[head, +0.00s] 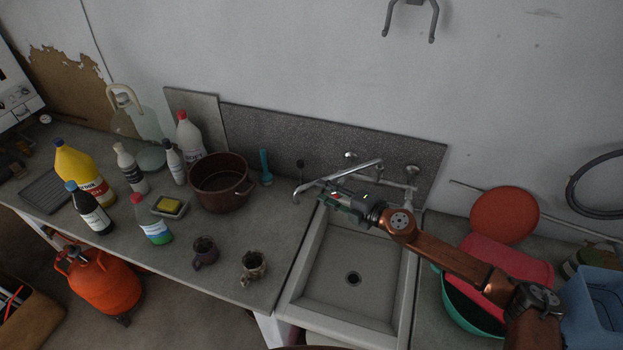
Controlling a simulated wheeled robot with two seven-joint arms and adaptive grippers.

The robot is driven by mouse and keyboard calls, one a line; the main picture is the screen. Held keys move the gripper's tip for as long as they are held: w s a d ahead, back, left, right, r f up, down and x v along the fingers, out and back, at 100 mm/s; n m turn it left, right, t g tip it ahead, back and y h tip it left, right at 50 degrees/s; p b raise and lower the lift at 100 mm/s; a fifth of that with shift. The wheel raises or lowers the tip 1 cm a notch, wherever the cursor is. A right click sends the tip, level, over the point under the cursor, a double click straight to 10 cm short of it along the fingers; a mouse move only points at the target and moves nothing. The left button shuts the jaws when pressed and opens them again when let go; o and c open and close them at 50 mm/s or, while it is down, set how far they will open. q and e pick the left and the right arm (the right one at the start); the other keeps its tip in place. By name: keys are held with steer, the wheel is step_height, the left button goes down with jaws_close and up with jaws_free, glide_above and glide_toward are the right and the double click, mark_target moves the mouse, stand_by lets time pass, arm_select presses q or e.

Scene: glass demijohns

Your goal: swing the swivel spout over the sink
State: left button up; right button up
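The swivel spout (340,174) is a chrome pipe that runs from the wall tap toward the lower left. Its bent tip (296,197) is at the left edge of the sink, by the grey counter. The sink (350,262) is a pale square basin with a dark drain, and it looks empty. My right gripper (325,191) reaches in from the right across the back of the sink, close beside the outer part of the spout. Its fingers are small and dark; I cannot tell whether they touch the spout or how far apart they are. My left gripper is out of view.
A brown pot (221,182), two mugs (205,252) and several bottles stand on the counter left of the sink. A blue-handled brush (265,167) stands near the tap. Right of the sink are red and green basins (471,304) and a blue crate (596,300).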

mark_target(313, 186)
steer(key=x, duration=0.4)
steer(key=shift+w+a+r+p, duration=0.1)
steer(key=shift+p, duration=0.25)
steer(key=shift+x, duration=0.8)
steer(key=c, duration=0.8)
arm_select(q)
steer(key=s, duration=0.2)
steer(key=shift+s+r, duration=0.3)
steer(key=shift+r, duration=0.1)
arm_select(e)
jaws_close()
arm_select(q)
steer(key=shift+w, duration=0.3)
